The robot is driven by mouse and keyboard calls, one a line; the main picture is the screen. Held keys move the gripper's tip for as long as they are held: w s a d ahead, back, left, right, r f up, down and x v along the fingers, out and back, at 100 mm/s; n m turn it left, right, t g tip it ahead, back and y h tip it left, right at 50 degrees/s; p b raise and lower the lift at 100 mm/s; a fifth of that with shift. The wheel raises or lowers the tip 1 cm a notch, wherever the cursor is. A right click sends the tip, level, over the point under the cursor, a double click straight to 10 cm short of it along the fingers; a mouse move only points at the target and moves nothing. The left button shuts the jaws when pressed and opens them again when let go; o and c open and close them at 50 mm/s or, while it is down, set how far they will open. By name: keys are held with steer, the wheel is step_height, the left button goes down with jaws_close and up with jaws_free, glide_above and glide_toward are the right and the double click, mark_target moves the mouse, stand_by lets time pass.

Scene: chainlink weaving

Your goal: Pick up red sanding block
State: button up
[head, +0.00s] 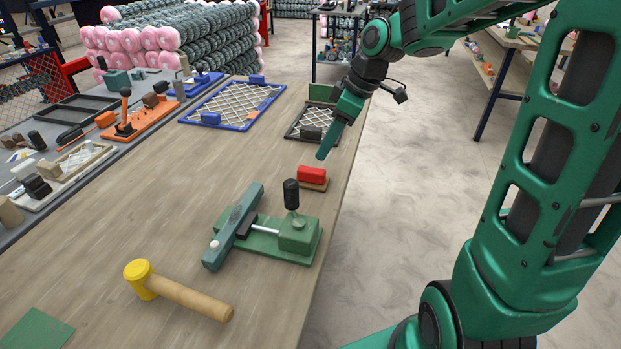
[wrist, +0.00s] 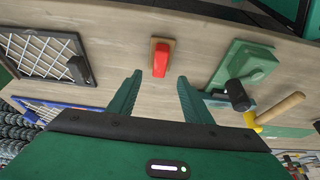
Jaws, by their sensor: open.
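The red sanding block (head: 312,174) has a red top on a tan base and lies near the right edge of the wooden table. In the wrist view the red sanding block (wrist: 161,62) sits ahead of the fingertips, roughly centred between them. My gripper (head: 325,152) is above the table, close to the block on its far side in the head view. In the wrist view my gripper (wrist: 158,78) has its two green fingers spread wide with nothing between them. The fingers do not appear to touch the block.
A green clamp fixture (head: 265,228) with a black knob stands nearer on the table (head: 150,205). A dark-framed mesh panel (head: 307,123) and a blue-framed one (head: 236,103) lie farther back.

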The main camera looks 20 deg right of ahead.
mark_target(312, 170)
steer(key=x, duration=1)
steer(key=shift+f, duration=0.2)
steer(key=c, duration=0.7)
